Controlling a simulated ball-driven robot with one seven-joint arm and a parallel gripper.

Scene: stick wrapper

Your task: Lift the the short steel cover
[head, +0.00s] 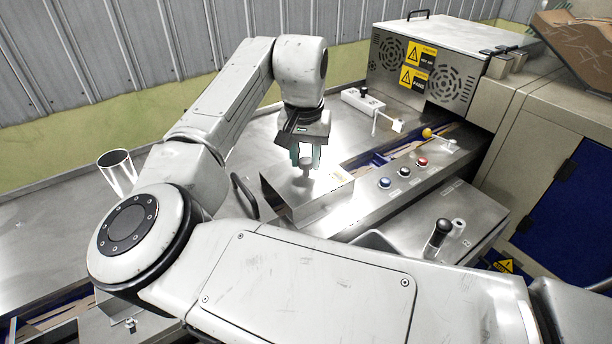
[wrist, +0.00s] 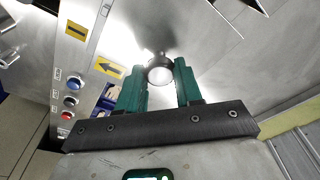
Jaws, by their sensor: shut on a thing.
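The short steel cover (head: 325,195) is a shiny box-like lid with a round knob (head: 307,172) on top. It is at the middle of the steel bench in the head view. My gripper (head: 305,160) points down over it, with its teal fingers on both sides of the knob. In the wrist view the round knob (wrist: 160,72) is between the fingertips of my gripper (wrist: 160,75), which is shut on it. Glare covers part of the cover. I cannot tell whether its lower edge touches the bench.
A control strip with blue and red buttons (head: 422,162) runs right of the cover. A black-handled lever (head: 440,232) stands at the front right. A vented steel housing (head: 440,65) is behind. A shiny cup (head: 117,172) is at the left. The bench behind the cover is fairly clear.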

